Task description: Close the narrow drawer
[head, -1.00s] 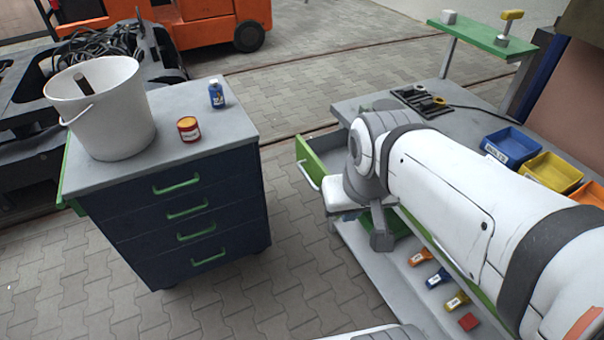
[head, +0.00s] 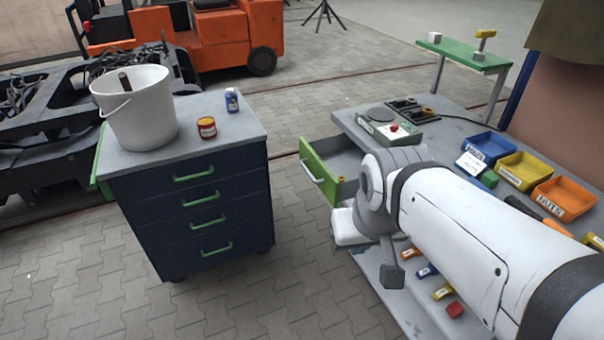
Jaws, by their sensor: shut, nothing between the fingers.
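The narrow drawer (head: 319,171) has a green front with a pale bar handle. It stands pulled out at the left end of the grey workbench (head: 352,118), and its grey inside shows, with a small yellow item in it. My white and grey arm comes in from the lower right and covers part of the drawer's near side. My gripper (head: 392,276) hangs at the arm's end, shut and empty, lower in the picture and to the right of the drawer front. I see a gap between it and the drawer front.
A dark blue cabinet (head: 195,215) with green handles stands to the left, bearing a white bucket (head: 138,115), a red tin and a blue bottle. Blue, yellow and orange bins (head: 525,172) line the bench. Paved floor lies free between cabinet and bench.

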